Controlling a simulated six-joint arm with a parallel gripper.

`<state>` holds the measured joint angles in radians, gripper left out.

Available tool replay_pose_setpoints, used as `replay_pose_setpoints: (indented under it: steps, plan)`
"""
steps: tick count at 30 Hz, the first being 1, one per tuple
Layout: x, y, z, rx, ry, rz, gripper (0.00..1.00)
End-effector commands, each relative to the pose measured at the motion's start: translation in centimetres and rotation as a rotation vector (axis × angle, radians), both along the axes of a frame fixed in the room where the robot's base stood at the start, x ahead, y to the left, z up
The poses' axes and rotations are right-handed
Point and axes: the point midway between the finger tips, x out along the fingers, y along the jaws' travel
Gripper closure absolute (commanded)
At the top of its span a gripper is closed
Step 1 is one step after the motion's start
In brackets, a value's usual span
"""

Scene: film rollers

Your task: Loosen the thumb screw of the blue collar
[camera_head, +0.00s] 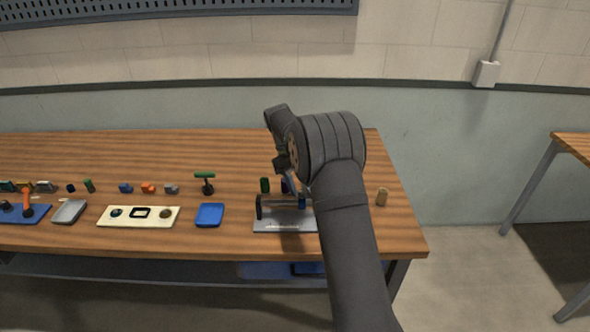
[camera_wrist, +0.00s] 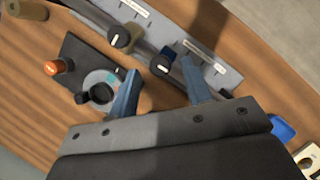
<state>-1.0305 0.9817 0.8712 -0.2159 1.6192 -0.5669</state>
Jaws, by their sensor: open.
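The blue collar (camera_wrist: 166,51) sits on a rod of the grey stand in the wrist view. Its black thumb screw (camera_wrist: 160,66) carries a white line and faces my camera. In the head view the blue collar (camera_head: 302,202) shows small, beside my arm. My gripper (camera_wrist: 159,66) is open, its two blue-grey fingers apart, with the thumb screw between the fingertips in the picture. I cannot tell whether a finger touches it. In the head view my gripper (camera_head: 291,187) points down over the stand (camera_head: 285,226), partly hidden by my arm.
A second, brownish collar with a black knob (camera_wrist: 121,38) is close by on the stand. A dark plate with an orange knob (camera_wrist: 54,67) lies to the left. A blue tray (camera_head: 209,215) and a cream board (camera_head: 115,222) lie left of the stand. A tan cylinder (camera_head: 382,197) stands right.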

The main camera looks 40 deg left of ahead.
Motion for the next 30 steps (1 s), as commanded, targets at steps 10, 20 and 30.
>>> replay_pose_setpoints:
  steps: [10, 20, 30]
  plan:
    - [-0.1, 2.8, 6.5, 0.005, -0.003, 0.001, 0.55]
    - [-0.2, 4.1, 9.9, 0.002, -0.002, 0.001, 0.55]
    - [-0.2, 4.2, 10.3, 0.002, -0.001, 0.0, 0.55]
